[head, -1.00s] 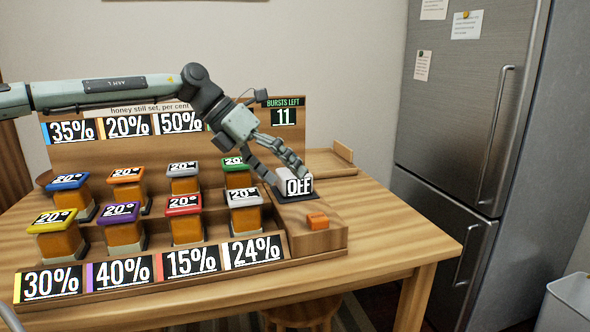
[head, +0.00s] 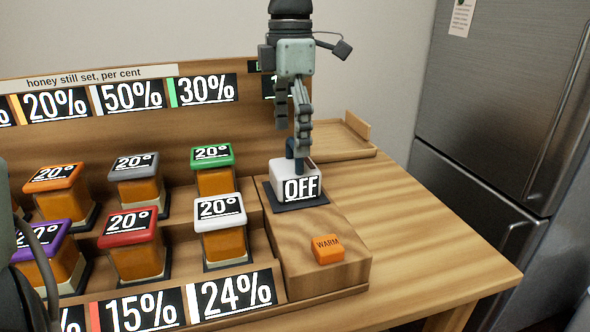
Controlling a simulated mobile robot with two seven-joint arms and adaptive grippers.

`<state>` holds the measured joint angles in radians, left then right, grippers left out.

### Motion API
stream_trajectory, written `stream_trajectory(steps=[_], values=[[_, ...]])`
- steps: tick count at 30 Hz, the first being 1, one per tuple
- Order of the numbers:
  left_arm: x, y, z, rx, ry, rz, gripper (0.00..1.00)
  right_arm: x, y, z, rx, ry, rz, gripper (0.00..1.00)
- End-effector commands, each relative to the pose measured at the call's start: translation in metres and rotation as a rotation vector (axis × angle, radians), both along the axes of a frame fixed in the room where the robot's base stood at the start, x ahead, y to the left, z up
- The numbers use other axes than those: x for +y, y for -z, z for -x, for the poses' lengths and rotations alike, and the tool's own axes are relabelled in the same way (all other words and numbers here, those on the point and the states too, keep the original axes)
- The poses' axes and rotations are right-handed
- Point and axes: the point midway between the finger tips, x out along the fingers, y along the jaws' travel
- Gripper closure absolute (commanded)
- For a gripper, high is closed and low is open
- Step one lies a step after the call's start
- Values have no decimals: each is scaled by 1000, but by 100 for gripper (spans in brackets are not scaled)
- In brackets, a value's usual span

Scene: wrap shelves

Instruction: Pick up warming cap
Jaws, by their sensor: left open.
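The warming cap (head: 288,179) is a white block with a blue upright handle (head: 290,152) and a black sign reading OFF. It sits on a dark pad (head: 308,206) on the wooden block at the right end of the rack. My left gripper (head: 300,142) points straight down over the cap, open, with its fingers at the level of the handle top. The fingers look close to the handle; I cannot tell whether they touch it. The fingers hide part of the handle. My right gripper is not in view.
An orange WARM button (head: 328,249) lies in front of the cap. Honey jars with coloured lids marked 20°, such as the green one (head: 213,172) and white one (head: 220,232), stand on the rack to the left. A wooden tray (head: 355,150) is behind. The table's right side is clear.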

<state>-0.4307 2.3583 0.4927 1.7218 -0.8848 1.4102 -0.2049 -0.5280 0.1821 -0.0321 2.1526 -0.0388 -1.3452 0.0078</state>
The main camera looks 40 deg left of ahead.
Motion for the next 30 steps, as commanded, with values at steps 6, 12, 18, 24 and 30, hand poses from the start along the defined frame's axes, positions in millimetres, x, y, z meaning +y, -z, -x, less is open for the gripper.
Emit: stream_trajectory(steps=[6,12,18,24,30], values=[[0,26,-1,4,-1,2,7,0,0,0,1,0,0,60],[-2,55,-7,5,0,3,7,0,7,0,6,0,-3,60],[-1,72,-7,0,-3,2,7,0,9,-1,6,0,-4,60],[-1,72,-8,-1,-3,2,7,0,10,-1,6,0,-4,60],[-1,72,-8,-1,-3,2,31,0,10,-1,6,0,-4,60]])
